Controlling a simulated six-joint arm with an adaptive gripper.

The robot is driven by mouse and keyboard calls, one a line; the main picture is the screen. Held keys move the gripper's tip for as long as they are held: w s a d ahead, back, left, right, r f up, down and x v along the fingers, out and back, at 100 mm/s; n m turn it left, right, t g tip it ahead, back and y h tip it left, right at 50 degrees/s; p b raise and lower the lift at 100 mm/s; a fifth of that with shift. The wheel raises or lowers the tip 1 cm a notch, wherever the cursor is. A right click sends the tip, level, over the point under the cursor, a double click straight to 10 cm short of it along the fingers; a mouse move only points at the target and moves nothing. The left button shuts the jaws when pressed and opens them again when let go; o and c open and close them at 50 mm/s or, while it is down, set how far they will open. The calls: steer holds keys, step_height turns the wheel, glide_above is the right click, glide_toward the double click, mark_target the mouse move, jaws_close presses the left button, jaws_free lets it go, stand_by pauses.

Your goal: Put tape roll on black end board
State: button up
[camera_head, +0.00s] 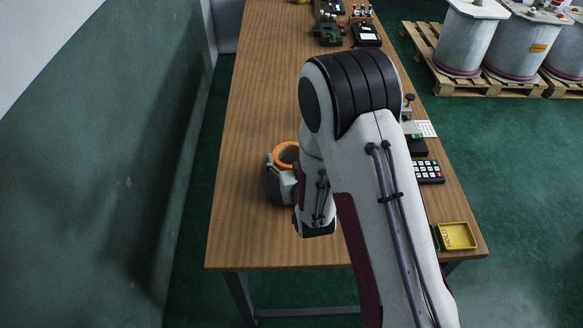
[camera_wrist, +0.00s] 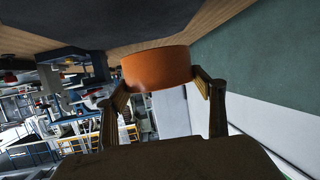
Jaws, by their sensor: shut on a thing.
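The tape roll is an orange ring (camera_head: 286,146) over the wooden table, left of my arm in the head view. In the wrist view its orange curved side (camera_wrist: 157,68) sits between both fingers. My gripper (camera_wrist: 160,84) is shut on it; in the head view my gripper (camera_head: 281,172) is partly covered by my arm. I cannot tell the roll's height above the table. I cannot pick out the black end board for sure. A large dark shape (camera_wrist: 90,20) lies beyond the roll at the top of the wrist view; what it is stays unclear.
The wooden table (camera_head: 250,110) is bare left of my arm. A yellow tray (camera_head: 457,236), a keypad (camera_head: 428,171) and a white card (camera_head: 426,129) lie along its right edge. Dark devices (camera_head: 329,33) stand at the far end. Drums (camera_head: 467,40) on pallets stand right.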

steer(key=shift+f, duration=2.05)
steer(key=shift+f, duration=0.1)
steer(key=o, duration=1.2)
steer(key=shift+s, duration=0.1)
steer(key=shift+v, duration=3.7)
steer(key=shift+r, duration=0.3)
